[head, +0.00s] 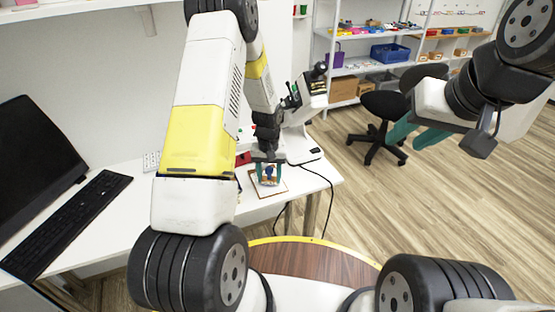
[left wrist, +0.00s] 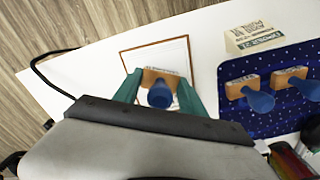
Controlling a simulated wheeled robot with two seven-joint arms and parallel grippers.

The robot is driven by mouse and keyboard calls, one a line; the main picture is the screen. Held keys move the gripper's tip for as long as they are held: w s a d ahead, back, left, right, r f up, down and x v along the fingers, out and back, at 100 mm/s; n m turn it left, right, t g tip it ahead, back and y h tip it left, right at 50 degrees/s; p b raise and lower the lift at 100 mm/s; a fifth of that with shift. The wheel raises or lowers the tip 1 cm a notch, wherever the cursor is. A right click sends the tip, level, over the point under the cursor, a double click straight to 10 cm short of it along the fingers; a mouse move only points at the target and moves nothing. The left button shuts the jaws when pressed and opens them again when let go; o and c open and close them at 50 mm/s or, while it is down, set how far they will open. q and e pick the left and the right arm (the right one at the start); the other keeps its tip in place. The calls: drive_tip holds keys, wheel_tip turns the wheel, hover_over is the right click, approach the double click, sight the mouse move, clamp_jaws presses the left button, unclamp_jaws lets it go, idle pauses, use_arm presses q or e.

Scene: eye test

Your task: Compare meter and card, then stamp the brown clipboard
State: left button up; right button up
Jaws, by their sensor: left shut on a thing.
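My left gripper (head: 267,172) is shut on a stamp with a wooden block and a blue knob; the stamp also shows in the left wrist view (left wrist: 160,94). It is over the brown-edged clipboard (left wrist: 147,55) with its white sheet, which lies on the white desk and shows in the head view (head: 281,188). I cannot tell whether the stamp touches the sheet. Two more blue-knobbed stamps (left wrist: 258,100) (left wrist: 305,88) lie on a speckled dark blue mat (left wrist: 238,121). My right gripper (head: 418,134) is empty, its teal fingers apart, over the floor. I cannot make out the meter.
A beige label block (left wrist: 254,38) stands behind the mat. A white microscope (head: 303,110) stands beside my left gripper. A monitor (head: 35,150) and keyboard (head: 68,222) are on the left. Chair (head: 383,105) and shelves stand behind.

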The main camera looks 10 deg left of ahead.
sight(269, 168)
use_arm(q)
drive_tip(key=shift+f, duration=0.55)
idle(1.6)
drive_tip(key=shift+r, duration=3.55)
